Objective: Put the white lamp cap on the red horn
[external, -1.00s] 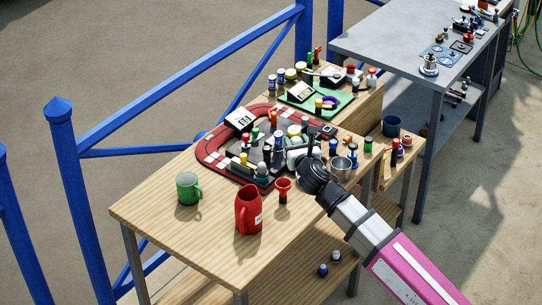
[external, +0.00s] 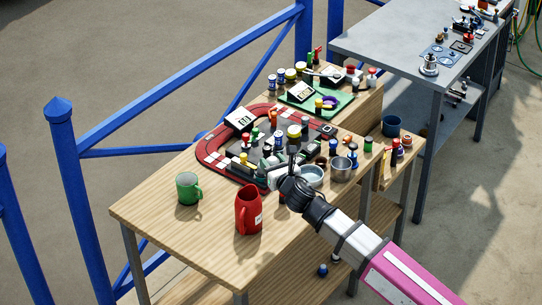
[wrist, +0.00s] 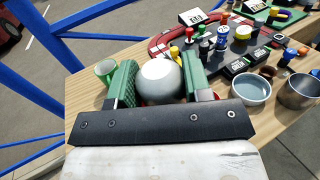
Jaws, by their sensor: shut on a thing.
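My gripper (wrist: 160,88) is shut on the white lamp cap (wrist: 160,80), a round pale dome held between two green finger pads in the wrist view. In the external view my gripper (external: 277,176) is above the front part of the wooden table, right of the red mug. The red horn (external: 283,198) is mostly hidden behind and below my gripper; only a little red and dark shows. In the wrist view a bit of red shows by the right finger, but I cannot tell what it belongs to. Whether the cap touches the horn is hidden.
The red mug (external: 248,212) stands close on the left, with the green mug (external: 188,188) farther left. A shallow metal dish (external: 312,177) and a steel cup (external: 342,169) stand to the right. Behind is the red-edged track mat (external: 208,152) with several small pieces. The table's front left is clear.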

